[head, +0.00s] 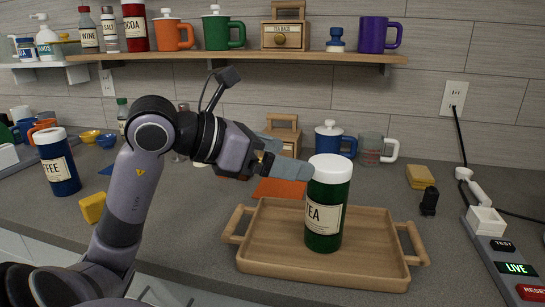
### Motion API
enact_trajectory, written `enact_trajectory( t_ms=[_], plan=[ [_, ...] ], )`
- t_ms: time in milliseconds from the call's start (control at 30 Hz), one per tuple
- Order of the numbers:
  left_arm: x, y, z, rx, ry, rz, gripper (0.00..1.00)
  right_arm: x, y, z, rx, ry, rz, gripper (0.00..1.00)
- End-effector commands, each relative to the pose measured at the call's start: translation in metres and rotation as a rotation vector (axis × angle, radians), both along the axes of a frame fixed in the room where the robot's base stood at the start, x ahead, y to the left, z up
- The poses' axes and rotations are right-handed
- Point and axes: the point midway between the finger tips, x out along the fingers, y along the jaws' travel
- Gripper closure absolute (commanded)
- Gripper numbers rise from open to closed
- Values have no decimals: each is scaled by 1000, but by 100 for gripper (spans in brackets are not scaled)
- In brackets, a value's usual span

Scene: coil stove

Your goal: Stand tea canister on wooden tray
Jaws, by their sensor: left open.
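The tea canister (325,205) is green with a white lid and a cream label reading TEA. It stands upright inside the wooden tray (375,268), near its middle. The tray has a raised handle at its left and right ends. My left gripper (291,158) is open, just to the left of the canister's top. Its near grey finger reaches up to the canister's edge in the picture; I cannot tell whether they touch. My right gripper is not in view.
An orange cloth (279,188) lies behind the tray. A coffee canister (58,165) stands at left. A control panel (500,250) is at right. A loaded shelf (270,57) hangs above.

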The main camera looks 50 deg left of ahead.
Motion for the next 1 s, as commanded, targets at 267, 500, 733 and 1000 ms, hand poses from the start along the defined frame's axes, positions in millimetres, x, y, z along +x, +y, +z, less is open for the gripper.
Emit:
enact_trajectory(
  t_ms=[267,500,733,1000],
  plan=[
    [-13,5,5,2,0,-1,0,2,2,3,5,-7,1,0],
    [-13,5,6,2,-1,-1,0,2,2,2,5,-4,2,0],
    [-13,5,6,2,-1,-1,0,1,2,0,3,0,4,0],
    [-13,5,6,2,-1,-1,0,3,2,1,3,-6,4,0]
  ],
)
